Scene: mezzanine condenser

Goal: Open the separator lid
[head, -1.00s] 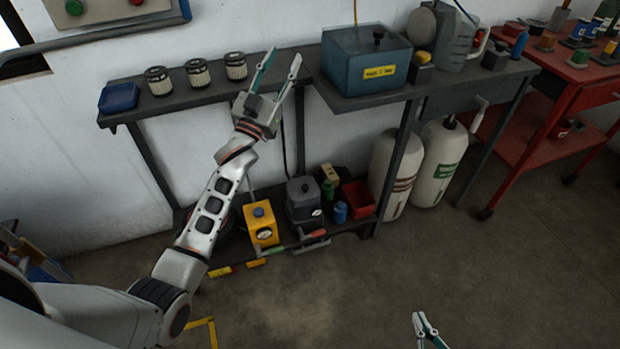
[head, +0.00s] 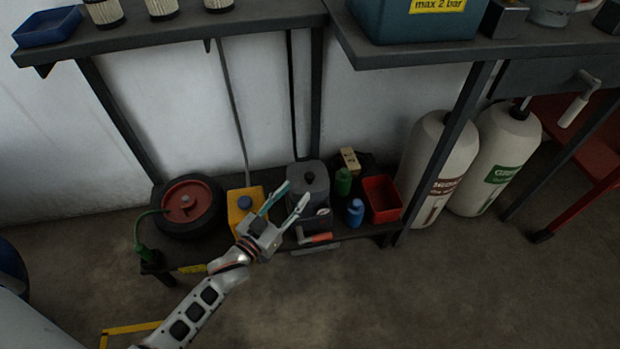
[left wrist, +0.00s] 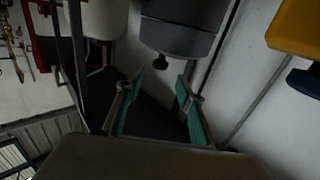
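A dark grey canister (head: 313,178) with a black knob on its lid stands on the low shelf; I take it for the separator. Its lid looks shut. In the left wrist view, which is upside down, the canister (left wrist: 180,38) and its black knob (left wrist: 162,62) lie just beyond the fingers. My left gripper (head: 295,194) is open and empty, its two fingers apart in front of the canister and hiding part of it. The open fingers also show in the left wrist view (left wrist: 160,85); I see no contact with the knob. My right gripper is out of view.
A yellow unit (head: 237,208) with a blue cap stands left of the canister, close to my gripper. Green and blue bottles (head: 355,212) and a red bin (head: 382,198) stand to its right. The upper bench (head: 230,20) overhangs the shelf.

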